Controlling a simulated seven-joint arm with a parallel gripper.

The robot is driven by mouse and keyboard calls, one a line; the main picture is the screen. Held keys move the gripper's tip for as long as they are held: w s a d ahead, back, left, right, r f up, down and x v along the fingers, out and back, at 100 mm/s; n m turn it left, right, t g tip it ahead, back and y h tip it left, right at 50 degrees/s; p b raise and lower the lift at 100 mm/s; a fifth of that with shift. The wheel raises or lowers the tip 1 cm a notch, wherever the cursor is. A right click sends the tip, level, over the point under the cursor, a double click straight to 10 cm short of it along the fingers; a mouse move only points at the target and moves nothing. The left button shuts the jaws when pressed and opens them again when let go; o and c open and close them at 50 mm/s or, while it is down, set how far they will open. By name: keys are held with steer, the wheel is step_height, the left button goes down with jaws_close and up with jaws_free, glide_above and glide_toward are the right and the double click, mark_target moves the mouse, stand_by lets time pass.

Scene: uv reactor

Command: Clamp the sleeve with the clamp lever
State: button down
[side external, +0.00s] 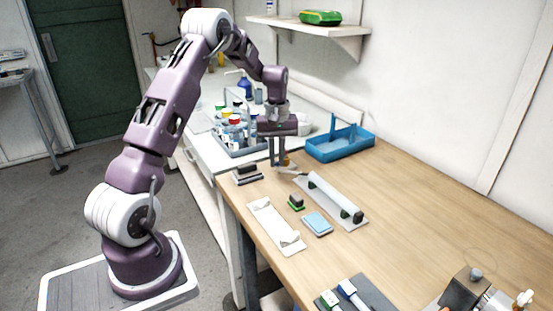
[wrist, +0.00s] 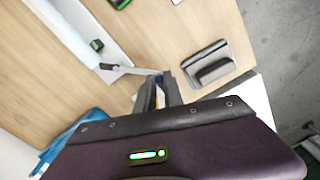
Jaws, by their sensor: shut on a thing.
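The white cylindrical sleeve (side external: 332,194) lies along a pale base plate on the bench, with dark green-black pieces by it; part of it shows at upper left in the wrist view (wrist: 62,28). The thin grey clamp lever (wrist: 124,70) sticks out from the end of this assembly and also shows in the side view (side external: 298,173). My gripper (side external: 279,163) points down at that end. In the wrist view its fingertips (wrist: 159,80) are shut on the lever's free end. The exact contact is partly hidden between the fingers.
A blue tray (side external: 340,144) stands behind. A dark block (side external: 246,174) lies near the bench edge. A white cradle (side external: 276,226), a small green-black block (side external: 296,203) and a light-blue pad (side external: 317,223) lie in front of the sleeve. Bare bench lies right of it.

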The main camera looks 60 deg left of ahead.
steer(key=shift+w, duration=0.1)
stand_by(0.3)
steer(key=c, duration=1.5)
jaws_free()
steer(key=shift+o, duration=0.2)
steer(key=shift+r, duration=3.65)
steer(key=s+d+r+m+t, duration=0.1)
steer(key=s+d+r+m, duration=0.2)
steer(key=s+d+r, duration=0.35)
steer(key=s+d+r+m+t, duration=0.2)
steer(key=s+d+r+m, duration=0.15)
steer(key=d+r, duration=0.55)
steer(key=s+d+f+m+t, duration=0.1)
steer(key=s+d+f+m, duration=0.1)
steer(key=s+d, duration=0.3)
steer(key=s+d+f+m+t, duration=0.1)
steer(key=s+d+m, duration=0.4)
steer(key=s, duration=0.5)
steer(key=shift+s+d+f+t, duration=0.3)
steer(key=shift+s+d+f, duration=0.05)
steer(key=shift+d+f, duration=0.4)
